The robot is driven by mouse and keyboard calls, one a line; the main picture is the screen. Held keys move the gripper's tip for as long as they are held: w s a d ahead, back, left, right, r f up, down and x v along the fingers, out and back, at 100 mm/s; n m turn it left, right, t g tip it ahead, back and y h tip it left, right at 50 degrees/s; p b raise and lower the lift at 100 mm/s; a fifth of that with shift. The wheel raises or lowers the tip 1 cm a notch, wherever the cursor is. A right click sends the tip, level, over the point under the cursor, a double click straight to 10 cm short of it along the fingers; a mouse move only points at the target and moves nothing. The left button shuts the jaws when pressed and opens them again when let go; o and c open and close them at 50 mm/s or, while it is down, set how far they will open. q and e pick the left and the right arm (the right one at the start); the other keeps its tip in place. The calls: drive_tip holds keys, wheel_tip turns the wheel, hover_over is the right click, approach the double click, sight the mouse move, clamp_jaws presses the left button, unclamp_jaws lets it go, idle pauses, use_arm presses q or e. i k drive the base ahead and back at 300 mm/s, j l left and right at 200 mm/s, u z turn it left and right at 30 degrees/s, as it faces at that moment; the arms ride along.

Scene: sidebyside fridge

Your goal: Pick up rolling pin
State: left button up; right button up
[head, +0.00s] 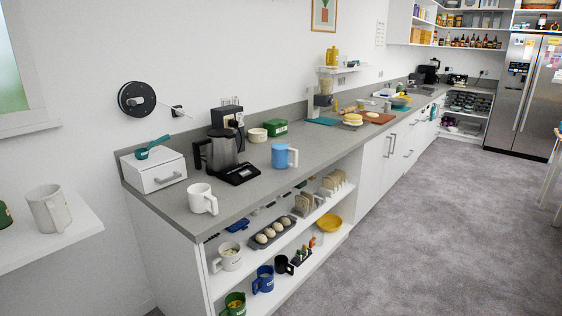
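A small tan object (348,110) lies towards the back of the long grey counter (240,196), beside a blender-like appliance. It may be the rolling pin, but it is too small to tell. I see no other clear rolling pin. Neither of my grippers is in view.
A white mug (202,198), a blue mug (280,156), a black kettle (221,150) and a white drawer box (153,170) stand on the near counter. Open shelves below hold mugs and an egg tray (271,234). Grey carpet (430,230) is clear on the right. A fridge (522,95) stands far right.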

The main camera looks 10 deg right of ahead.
sight(348, 110)
drive_tip(key=i+l+z, duration=0.55)
drive_tip(key=i+z, duration=0.2)
drive_tip(key=i+l+z, duration=0.1)
drive_tip(key=i+z, duration=0.4)
drive_tip(key=i, duration=1.55)
drive_tip(key=i+l+u, duration=0.15)
drive_tip(key=i+u, duration=0.25)
drive_tip(key=i, duration=0.25)
drive_tip(key=i+l+u, duration=0.4)
drive_tip(key=i, duration=0.2)
drive_tip(key=i+l+u, duration=0.4)
drive_tip(key=i, duration=0.2)
drive_tip(key=u, duration=0.7)
drive_tip(key=i+l+u, duration=0.1)
drive_tip(key=l+u, duration=1.35)
drive_tip(key=l, duration=0.7)
drive_tip(key=l+u, duration=0.15)
drive_tip(key=l, duration=0.7)
drive_tip(key=k+l+u, duration=0.15)
drive_tip(key=l, duration=0.7)
